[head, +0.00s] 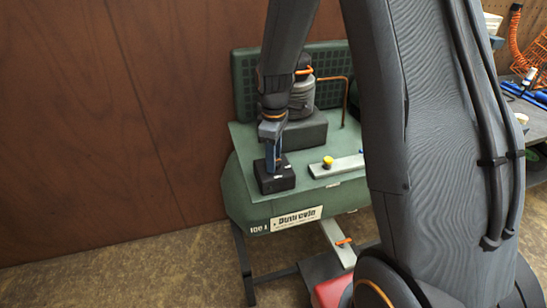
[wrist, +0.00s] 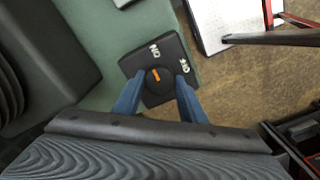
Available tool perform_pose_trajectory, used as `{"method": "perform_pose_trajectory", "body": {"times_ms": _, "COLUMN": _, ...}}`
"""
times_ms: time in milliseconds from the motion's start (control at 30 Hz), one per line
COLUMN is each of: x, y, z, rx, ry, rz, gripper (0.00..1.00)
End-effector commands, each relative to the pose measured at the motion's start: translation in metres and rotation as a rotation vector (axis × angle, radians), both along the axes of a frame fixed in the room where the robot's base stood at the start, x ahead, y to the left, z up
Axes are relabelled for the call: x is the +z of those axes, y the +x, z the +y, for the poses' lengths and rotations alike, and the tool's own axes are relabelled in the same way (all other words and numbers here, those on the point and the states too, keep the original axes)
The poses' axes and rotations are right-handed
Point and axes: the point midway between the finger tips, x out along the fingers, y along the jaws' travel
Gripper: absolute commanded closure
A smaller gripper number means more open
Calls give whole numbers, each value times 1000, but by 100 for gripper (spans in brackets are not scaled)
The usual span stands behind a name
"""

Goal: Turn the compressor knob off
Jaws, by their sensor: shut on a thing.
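The green compressor (head: 240,190) stands against the wall in the head view. Its black switch box (head: 275,183) sits on the near left of its top plate, and also shows in the wrist view (wrist: 157,98). The round black knob (wrist: 164,86) on the box has an orange mark, which points toward a white label that seems to read ON. A second label, seemingly OFF, is to the right. My gripper (head: 273,170) reaches down to the box. In the wrist view its blue fingers (wrist: 160,78) are shut on the knob from both sides. The knob is hidden in the head view.
A dark motor block (head: 305,133) stands behind the box on the compressor. A pale bar with a yellow knob (head: 328,162) lies to the right. A brown wall (head: 110,110) is at left. A cluttered bench (head: 530,115) is at far right.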

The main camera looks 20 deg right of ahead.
Motion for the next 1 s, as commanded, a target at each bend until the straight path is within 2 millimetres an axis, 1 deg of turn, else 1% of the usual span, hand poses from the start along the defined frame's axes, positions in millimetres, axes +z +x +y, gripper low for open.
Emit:
{"method": "perform_pose_trajectory", "body": {"times_ms": 167, "x": 0, "y": 0, "z": 0, "rx": -58, "ry": 0, "rz": 1, "gripper": 85}}
{"method": "perform_pose_trajectory", "body": {"times_ms": 367, "x": 1, "y": 0, "z": 0, "rx": -194, "ry": 0, "rz": 1, "gripper": 85}}
{"method": "perform_pose_trajectory", "body": {"times_ms": 1000, "x": 2, "y": 1, "z": 0, "rx": -797, "ry": 0, "rz": 0, "gripper": 85}}
